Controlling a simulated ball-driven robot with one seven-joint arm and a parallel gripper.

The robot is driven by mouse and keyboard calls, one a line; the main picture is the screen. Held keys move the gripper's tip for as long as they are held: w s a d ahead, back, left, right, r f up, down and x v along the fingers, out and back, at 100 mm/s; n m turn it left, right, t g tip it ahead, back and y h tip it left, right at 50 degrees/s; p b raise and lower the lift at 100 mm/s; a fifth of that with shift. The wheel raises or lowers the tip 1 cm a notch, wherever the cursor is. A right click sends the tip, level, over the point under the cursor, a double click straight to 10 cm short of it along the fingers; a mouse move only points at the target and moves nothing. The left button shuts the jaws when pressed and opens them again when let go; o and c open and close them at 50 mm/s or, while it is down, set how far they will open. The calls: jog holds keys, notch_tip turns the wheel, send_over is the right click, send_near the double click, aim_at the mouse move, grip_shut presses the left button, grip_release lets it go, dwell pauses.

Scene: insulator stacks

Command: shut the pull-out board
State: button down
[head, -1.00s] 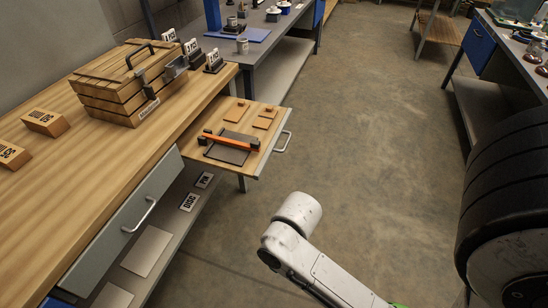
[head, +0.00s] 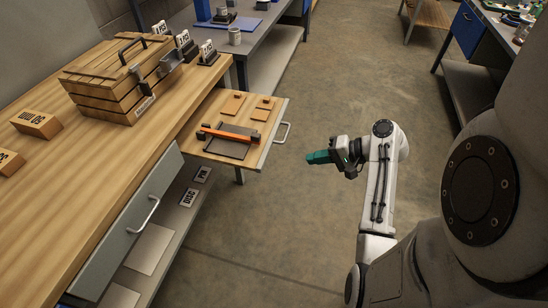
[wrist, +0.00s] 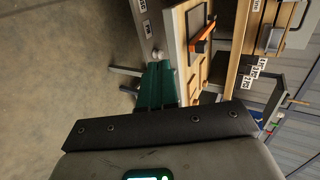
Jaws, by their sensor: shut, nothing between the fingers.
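The pull-out board (head: 218,118) sticks out from the wooden workbench (head: 95,185) in the head view. It has a grey front edge and a metal handle (head: 283,132). On it lie a dark tray with an orange bar (head: 229,135) and small wooden blocks (head: 263,109). My gripper (head: 316,157) has teal fingers and is shut and empty. It is to the right of the board's front, apart from it in the head view. In the wrist view the fingers (wrist: 156,82) overlap the lower part of the board's front edge (wrist: 172,32); I cannot tell whether they touch.
A grey drawer (head: 128,225) with a handle sits in the bench, left of the board. A wooden crate (head: 120,80) and labelled blocks (head: 36,124) stand on the bench top. A lower shelf (head: 150,250) lies beneath. The floor right of the board is clear.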

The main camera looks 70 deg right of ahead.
aim_at(195, 143)
jog(key=shift+w+r+x, duration=0.2)
jog(key=shift+r+x, duration=0.1)
jog(key=shift+x, duration=1.9)
jog(key=shift+w+r+x, duration=0.2)
jog(key=shift+r+x, duration=0.15)
jog(key=shift+x, duration=1.8)
jog(key=shift+w+r+x, duration=0.2)
jog(key=shift+r+x, duration=0.1)
jog(key=shift+x, duration=1.9)
jog(key=shift+d, duration=0.15)
jog(key=w, duration=0.8)
jog(key=w+a+b, duration=0.1)
jog(key=w, duration=0.7)
jog(key=w+a+b, duration=0.1)
jog(key=w, duration=0.8)
jog(key=shift+w+b, duration=0.3)
jog(key=shift+w, duration=0.1)
jog(key=shift+r, duration=0.1)
jog(key=shift+w+r, duration=0.1)
jog(key=shift+w, duration=0.05)
jog(key=shift+a, duration=0.1)
